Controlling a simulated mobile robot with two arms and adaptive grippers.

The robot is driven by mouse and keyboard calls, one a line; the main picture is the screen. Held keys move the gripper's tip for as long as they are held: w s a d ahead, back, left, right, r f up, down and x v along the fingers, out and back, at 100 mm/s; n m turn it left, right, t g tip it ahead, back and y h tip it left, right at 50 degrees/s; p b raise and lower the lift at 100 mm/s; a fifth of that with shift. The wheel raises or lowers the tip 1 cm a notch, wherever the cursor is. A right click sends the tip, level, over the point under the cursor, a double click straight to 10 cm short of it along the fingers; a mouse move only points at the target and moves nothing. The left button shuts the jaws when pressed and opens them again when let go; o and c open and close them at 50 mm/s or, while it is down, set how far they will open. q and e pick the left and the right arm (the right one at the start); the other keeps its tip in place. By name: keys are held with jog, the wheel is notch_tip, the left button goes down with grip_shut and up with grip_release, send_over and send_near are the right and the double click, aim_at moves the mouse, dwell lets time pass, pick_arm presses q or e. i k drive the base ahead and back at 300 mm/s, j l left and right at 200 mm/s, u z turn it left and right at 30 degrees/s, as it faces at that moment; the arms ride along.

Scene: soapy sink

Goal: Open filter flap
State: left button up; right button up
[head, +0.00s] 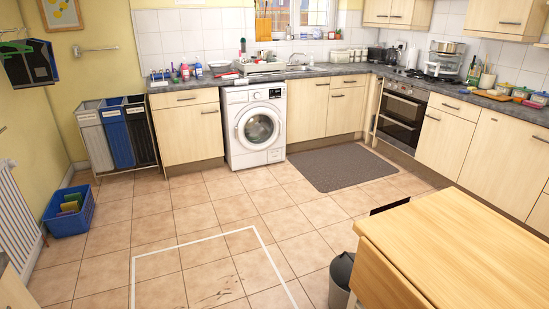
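A white washing machine (238,146) stands under the counter on the far wall, left of the middle of the head view. Its round glass door (258,126) looks shut. A control panel with a small dark display runs along its top. The lower front is white and plain at this distance. I cannot make out the filter flap or tell whether it is open. Neither of my grippers is in view, so I cannot see what they hold.
Tiled floor (205,208) is clear up to the machine, with white lines marked on it. A grey mat (345,167) lies right of the machine. A wooden table (465,245) and a dark bin (341,277) stand front right. A blue crate (66,222) sits left.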

aim_at(272, 156)
jog(key=i+j+u, duration=0.1)
jog(key=i+u, duration=0.15)
jog(key=i, duration=0.4)
jog(key=i+u, duration=0.3)
jog(key=i, duration=0.35)
jog(key=i+z, duration=0.2)
jog(key=i, duration=0.3)
jog(key=i+z, duration=0.15)
jog(key=i, duration=0.35)
jog(key=i+z, duration=0.2)
jog(key=i, duration=0.35)
jog(key=i+j+z, duration=0.2)
jog(key=i, duration=0.3)
jog(key=i+j+z, duration=0.15)
jog(key=i, duration=0.35)
jog(key=i+l+z, duration=0.15)
jog(key=i+z, duration=0.3)
jog(key=i, duration=0.4)
jog(key=i+j+z, duration=0.2)
jog(key=i+z, duration=0.25)
jog(key=i, duration=0.4)
